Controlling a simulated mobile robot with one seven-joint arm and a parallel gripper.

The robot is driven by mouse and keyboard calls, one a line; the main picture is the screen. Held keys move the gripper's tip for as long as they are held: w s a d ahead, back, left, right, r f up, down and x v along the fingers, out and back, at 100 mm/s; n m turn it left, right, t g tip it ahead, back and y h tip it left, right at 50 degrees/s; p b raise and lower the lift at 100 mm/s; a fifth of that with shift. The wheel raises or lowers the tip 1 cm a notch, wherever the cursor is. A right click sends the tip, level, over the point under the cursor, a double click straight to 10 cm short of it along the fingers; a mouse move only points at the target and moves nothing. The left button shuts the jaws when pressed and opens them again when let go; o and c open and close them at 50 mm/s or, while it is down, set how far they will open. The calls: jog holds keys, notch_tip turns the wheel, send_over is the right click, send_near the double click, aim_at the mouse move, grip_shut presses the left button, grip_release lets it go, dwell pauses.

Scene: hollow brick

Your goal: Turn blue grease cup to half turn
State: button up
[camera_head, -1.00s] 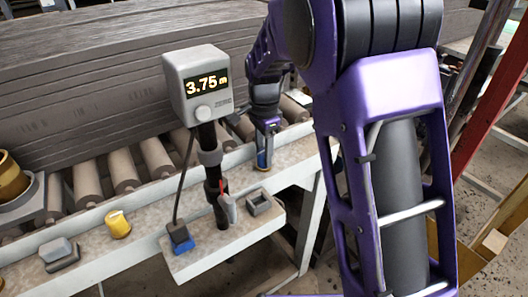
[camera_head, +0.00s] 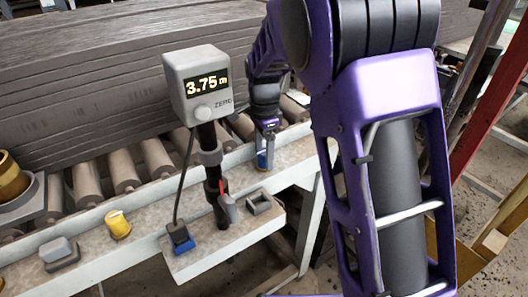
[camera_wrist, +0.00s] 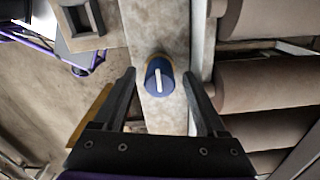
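The blue grease cup (camera_wrist: 154,77) shows in the wrist view, with a white line on its top running nearly up and down the picture. A brass-coloured edge shows around it. In the head view the cup (camera_head: 263,160) sits on the pale ledge beside the rollers, partly hidden by my gripper. My gripper (camera_wrist: 159,73) is open, one finger on each side of the cup with gaps between. In the head view my gripper (camera_head: 265,134) is just above the cup; contact does not show.
A post with a grey display (camera_head: 205,86) reading 3.75 m stands left of my gripper. A yellow cup (camera_head: 118,225) and a grey block (camera_head: 57,250) sit further left on the ledge. An open grey square holder (camera_head: 259,203) is nearby. Rollers (camera_wrist: 265,90) lie right in the wrist view.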

aim_at(264, 151)
notch_tip(264, 151, up, 17)
jog(key=shift+r, duration=0.2)
dwell(0.5)
